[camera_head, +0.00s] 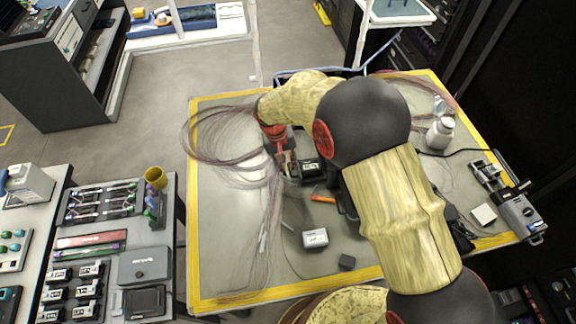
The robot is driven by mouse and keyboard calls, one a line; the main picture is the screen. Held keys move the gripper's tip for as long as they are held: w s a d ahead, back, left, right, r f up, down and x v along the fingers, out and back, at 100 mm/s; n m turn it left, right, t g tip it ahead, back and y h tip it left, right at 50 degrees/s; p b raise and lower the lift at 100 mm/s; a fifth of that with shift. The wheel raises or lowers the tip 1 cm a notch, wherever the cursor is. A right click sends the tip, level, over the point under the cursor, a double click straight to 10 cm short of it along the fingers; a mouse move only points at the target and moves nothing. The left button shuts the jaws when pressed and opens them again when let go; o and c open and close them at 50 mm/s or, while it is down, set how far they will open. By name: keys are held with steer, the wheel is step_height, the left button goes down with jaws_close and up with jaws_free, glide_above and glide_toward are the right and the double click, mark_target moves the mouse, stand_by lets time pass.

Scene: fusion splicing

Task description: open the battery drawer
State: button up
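My arm reaches over the work table (225,270) and bends down. My gripper (284,163) points down at the left of a black device (311,170) with a pale label on top. The fingers are small and partly hidden, so I cannot tell whether they are open or shut, or whether they touch the device. I cannot make out a battery drawer; part of the dark equipment near the table's middle is hidden behind my arm.
Loose fibre cables (215,135) spread over the table's left side. An orange tool (323,199), a white box (315,238) and a small dark block (347,261) lie nearby. A white bottle (439,133) stands at right. The table's front left is mostly clear.

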step_height(320, 180, up, 11)
steer(key=a, duration=0.2)
steer(key=shift+s, duration=0.15)
steer(key=shift+f, duration=0.1)
stand_by(0.4)
